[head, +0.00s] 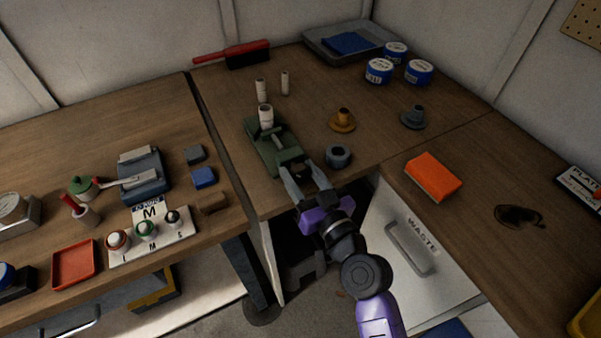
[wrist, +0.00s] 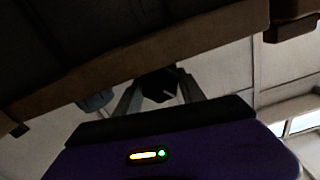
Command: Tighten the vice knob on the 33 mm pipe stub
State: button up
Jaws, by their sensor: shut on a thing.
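The green vice (head: 262,150) sits near the front edge of the middle bench in the head view. A pale pipe stub (head: 266,116) stands upright at its far end, between the jaws as far as I can see. My gripper (head: 305,172) reaches the near end of the vice from the front, fingers pointing at it. It is shut on the vice knob, which the fingers mostly hide in the head view. In the wrist view a dark round knob (wrist: 158,86) shows between the two grey fingers. Whether the stub is clamped firmly, I cannot tell.
A blue-grey ring (head: 338,157) lies just right of my gripper. Two more pale stubs (head: 261,87) stand behind the vice. An orange flanged part (head: 342,121) and a grey one (head: 413,117) are to the right. The bench edge (wrist: 130,60) spans the wrist view.

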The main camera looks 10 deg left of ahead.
jog(key=shift+m+b, duration=0.35)
jog(key=shift+m, duration=0.55)
jog(key=o, duration=1.4)
jog(key=shift+d, duration=0.1)
jog(key=shift+b+v, duration=1.1)
jog(key=shift+v, duration=2.8)
